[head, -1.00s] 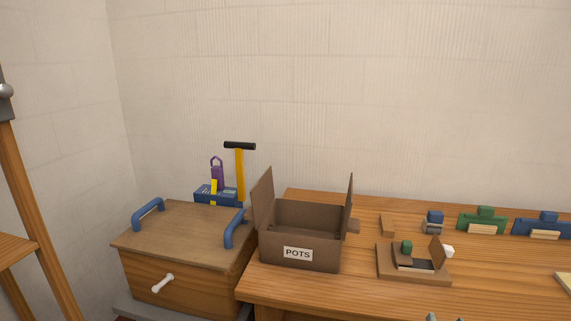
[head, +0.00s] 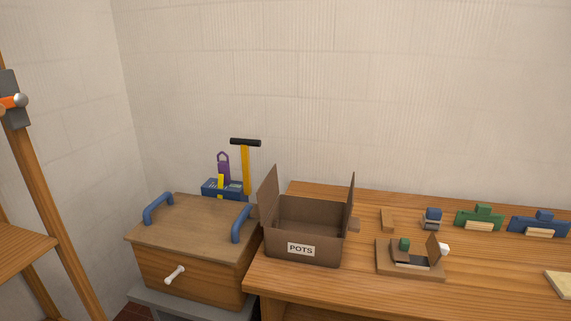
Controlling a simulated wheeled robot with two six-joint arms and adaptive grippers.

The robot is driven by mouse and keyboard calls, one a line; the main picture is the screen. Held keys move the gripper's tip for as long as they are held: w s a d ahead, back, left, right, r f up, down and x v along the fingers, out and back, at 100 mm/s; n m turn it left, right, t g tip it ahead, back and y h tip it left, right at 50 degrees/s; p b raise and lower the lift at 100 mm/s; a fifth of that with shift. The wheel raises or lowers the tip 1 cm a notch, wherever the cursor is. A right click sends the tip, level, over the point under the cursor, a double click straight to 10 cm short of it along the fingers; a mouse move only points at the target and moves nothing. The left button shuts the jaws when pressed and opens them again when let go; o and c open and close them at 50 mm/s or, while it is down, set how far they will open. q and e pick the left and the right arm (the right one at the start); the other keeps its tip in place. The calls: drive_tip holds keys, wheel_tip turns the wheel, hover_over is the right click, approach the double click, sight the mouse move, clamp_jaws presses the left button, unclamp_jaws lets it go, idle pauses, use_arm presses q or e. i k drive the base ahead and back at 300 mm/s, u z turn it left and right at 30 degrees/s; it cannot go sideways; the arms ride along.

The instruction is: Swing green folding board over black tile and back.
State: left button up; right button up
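A small wooden base (head: 410,276) sits on the workbench, right of the box marked POTS. A brown leaf with a green knob (head: 404,244) is on its left side. A dark strip (head: 418,266), which looks like the black tile, lies in the middle beside a pale piece. A brown leaf (head: 433,248) with a white knob (head: 444,249) stands tilted up at the right side. The green-knobbed leaf looks low and left of the tile; its exact angle is too small to tell. Neither of my grippers is in view.
The open box marked POTS (head: 302,249) stands left of the base. A wooden drawer chest (head: 193,270) with blue handles is further left. Blocks and green (head: 480,217) and blue (head: 539,225) pieces line the bench's back. The bench front (head: 340,290) is clear.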

sight(400, 247)
drive_tip(key=k, duration=0.5)
drive_tip(key=z, duration=1.55)
drive_tip(key=i, duration=0.95)
drive_tip(key=u, duration=2.15)
